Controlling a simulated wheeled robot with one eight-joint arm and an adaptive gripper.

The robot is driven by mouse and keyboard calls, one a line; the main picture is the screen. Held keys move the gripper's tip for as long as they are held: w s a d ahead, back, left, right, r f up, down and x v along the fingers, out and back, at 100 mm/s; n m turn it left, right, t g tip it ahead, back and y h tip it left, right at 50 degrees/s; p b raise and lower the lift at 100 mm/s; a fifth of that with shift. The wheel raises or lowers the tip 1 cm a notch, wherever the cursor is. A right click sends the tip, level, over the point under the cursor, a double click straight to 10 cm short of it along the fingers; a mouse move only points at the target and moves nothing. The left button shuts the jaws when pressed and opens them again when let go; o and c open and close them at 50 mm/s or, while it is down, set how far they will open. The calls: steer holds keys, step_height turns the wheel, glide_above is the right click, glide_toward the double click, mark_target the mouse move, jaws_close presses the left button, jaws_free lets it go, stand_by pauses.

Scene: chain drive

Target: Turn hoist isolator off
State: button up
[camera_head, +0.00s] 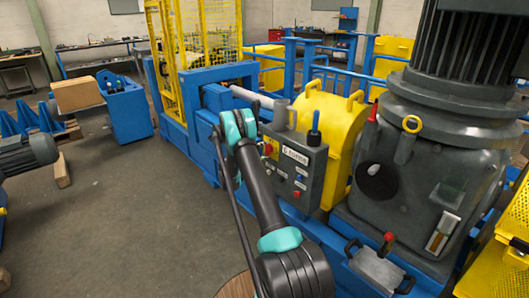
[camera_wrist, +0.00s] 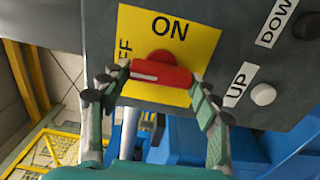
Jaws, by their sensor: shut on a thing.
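The hoist isolator is a red rotary handle (camera_wrist: 172,74) on a yellow plate (camera_wrist: 206,42) on the grey control box (camera_head: 303,170). In the wrist view the plate reads ON at the top, with part of OFF at its left edge. The handle lies nearly level in that view, and its white line points left, to the OFF side. My gripper (camera_wrist: 163,80) is shut on the handle, one finger at each end. In the head view my gripper (camera_head: 250,130) is at the box's left side and partly hides the plate.
UP and DOWN buttons sit right of the plate; the white UP button (camera_wrist: 263,95) is near my right finger. A yellow guard (camera_head: 342,120) and large grey motor unit (camera_head: 420,160) stand right of the box. Open floor (camera_head: 130,220) lies to the left.

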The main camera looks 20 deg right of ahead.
steer(key=o, duration=1.2)
steer(key=shift+c, duration=0.2)
steer(key=shift+a, duration=0.1)
steer(key=v, duration=1.2)
steer(key=s+r+m+g+y, duration=0.1)
steer(key=s+r+y, duration=0.35)
steer(key=s, duration=0.45)
steer(key=s+r+m+g+y, duration=0.1)
steer(key=s+r+y, duration=0.4)
steer(key=s, duration=0.4)
steer(key=s+a+f+m+y, duration=0.1)
steer(key=s+a+y, duration=0.2)
steer(key=s, duration=1.1)
steer(key=s+a+f+m+y, duration=0.1)
steer(key=s+a+y, duration=0.3)
steer(key=s+a, duration=0.5)
steer(key=s, duration=0.6)
steer(key=shift+s+a, duration=0.35)
